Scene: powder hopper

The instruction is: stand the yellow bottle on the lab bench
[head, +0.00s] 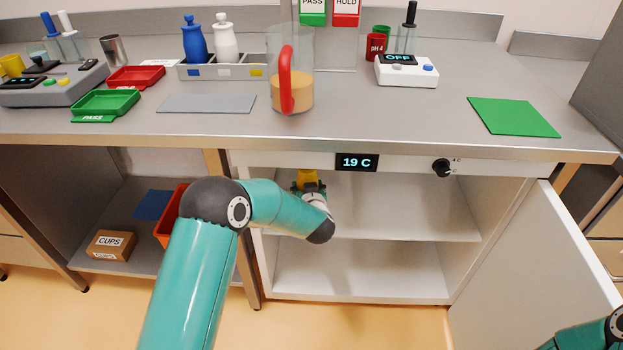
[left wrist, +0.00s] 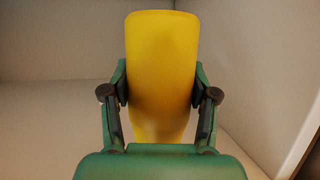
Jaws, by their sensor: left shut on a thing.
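The yellow bottle (left wrist: 161,70) is between the fingers of my left gripper (left wrist: 160,92) in the left wrist view, and the gripper is shut on it. In the head view a small part of the yellow bottle (head: 307,178) shows inside the open cabinet, under the bench top, with my left gripper (head: 309,187) at it. The lower part of the bottle is hidden by the gripper. The lab bench (head: 340,125) is above the cabinet. Only a piece of my right arm shows at the lower right; its gripper is out of view.
The cabinet door (head: 545,265) stands open to the right. On the bench are a jug with a red handle (head: 290,85), a grey mat (head: 207,104), a green mat (head: 513,117), a bottle rack (head: 222,72) and a white device (head: 406,72). The front middle of the bench is clear.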

